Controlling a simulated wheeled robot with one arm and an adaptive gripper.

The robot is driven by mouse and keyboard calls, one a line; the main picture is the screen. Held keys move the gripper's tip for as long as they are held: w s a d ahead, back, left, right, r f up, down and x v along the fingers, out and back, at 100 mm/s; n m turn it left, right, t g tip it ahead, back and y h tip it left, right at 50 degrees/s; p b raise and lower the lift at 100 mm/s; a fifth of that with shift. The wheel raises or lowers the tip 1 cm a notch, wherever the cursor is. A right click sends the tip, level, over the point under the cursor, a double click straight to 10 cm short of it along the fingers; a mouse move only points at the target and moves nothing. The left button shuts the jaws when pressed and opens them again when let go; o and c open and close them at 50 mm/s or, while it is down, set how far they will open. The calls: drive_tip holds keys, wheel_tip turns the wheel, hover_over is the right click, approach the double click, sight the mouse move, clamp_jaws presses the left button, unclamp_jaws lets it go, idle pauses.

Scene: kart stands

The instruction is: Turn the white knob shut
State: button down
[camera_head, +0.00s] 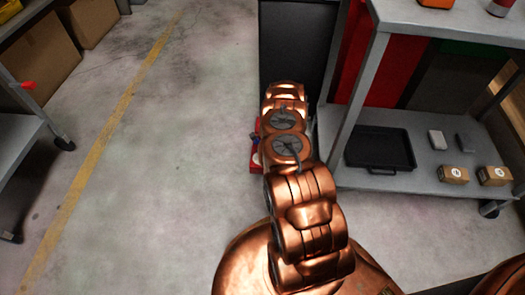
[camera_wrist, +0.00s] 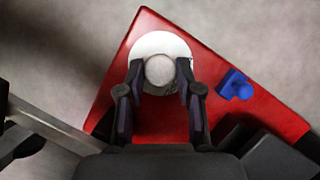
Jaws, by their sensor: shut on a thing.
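The white knob (camera_wrist: 159,70) sits on a round white base (camera_wrist: 158,42) on a red panel (camera_wrist: 200,50). In the wrist view my gripper (camera_wrist: 159,80) has one finger on each side of the knob, shut on it. In the head view my copper arm covers the gripper and the knob. Only a strip of the red panel (camera_head: 256,160) shows there, left of the arm.
A blue fitting (camera_wrist: 236,85) stands on the panel right of the knob. A grey shelf cart (camera_head: 425,181) with a black tray (camera_head: 380,148) and small boxes stands close to the arm's right. A dark cabinet (camera_head: 295,45) is behind. The floor to the left is clear.

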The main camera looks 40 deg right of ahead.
drive_tip(key=shift+n+g, duration=0.4)
drive_tip(key=shift+n, duration=0.5)
drive_tip(key=shift+w+a+f+n+g, duration=0.1)
drive_tip(key=shift+n+g, duration=0.35)
drive_tip(key=shift+n, duration=0.7)
drive_tip(key=shift+w+n+g, duration=0.1)
drive_tip(key=shift+n+g, duration=0.35)
drive_tip(key=shift+n, duration=0.7)
drive_tip(key=c, duration=0.8)
unclamp_jaws()
drive_tip(key=shift+o, duration=0.2)
drive_tip(key=v, duration=1.2)
drive_tip(key=shift+a, duration=0.2)
